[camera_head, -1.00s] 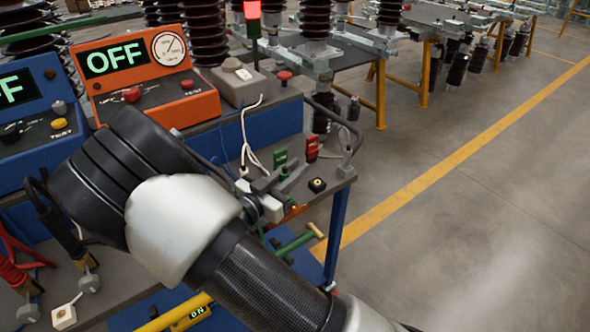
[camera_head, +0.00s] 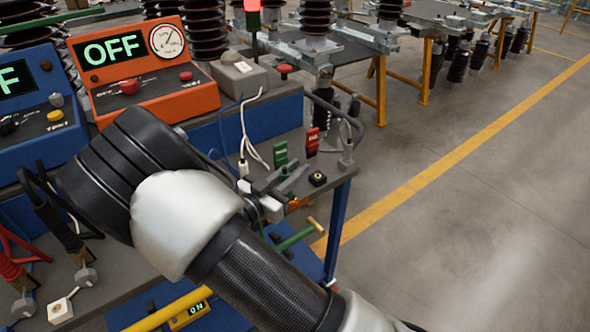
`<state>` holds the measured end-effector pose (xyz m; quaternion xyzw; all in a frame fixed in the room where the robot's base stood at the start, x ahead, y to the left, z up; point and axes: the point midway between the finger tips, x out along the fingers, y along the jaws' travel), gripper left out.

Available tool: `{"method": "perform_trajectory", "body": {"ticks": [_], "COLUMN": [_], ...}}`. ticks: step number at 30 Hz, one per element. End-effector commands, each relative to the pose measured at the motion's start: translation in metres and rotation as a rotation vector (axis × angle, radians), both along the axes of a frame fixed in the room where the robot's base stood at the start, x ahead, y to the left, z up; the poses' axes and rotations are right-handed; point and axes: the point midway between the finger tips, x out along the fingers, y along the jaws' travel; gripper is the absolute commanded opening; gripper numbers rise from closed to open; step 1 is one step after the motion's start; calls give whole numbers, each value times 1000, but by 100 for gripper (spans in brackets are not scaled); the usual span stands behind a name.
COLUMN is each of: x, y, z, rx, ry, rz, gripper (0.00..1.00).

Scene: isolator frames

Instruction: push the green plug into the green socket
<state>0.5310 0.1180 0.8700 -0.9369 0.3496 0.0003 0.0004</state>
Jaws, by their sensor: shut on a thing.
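A small upright green block (camera_head: 280,153), which looks like the green socket, stands on the grey bench beside a similar red one. My gripper (camera_head: 285,176) is low over the bench, just on the near side of the green block. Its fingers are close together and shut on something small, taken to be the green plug. My arm crosses the foreground and covers part of the bench.
A red block (camera_head: 313,140) stands right of the green one. White cables (camera_head: 247,140) hang left. An orange instrument (camera_head: 150,75) reads OFF. Open floor lies right.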

Motion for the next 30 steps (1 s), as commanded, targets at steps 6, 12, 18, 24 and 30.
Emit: {"method": "perform_trajectory", "body": {"ticks": [6,12,18,24,30], "x": [0,0,-3,-26,-63], "y": [0,0,3,23,56], "z": [-3,-3,-2,-1,-1], "rx": [0,0,1,0,1], "ry": [0,0,1,1,2], "rz": [0,0,1,3,4], "gripper": [32,39,39,39,39]}}
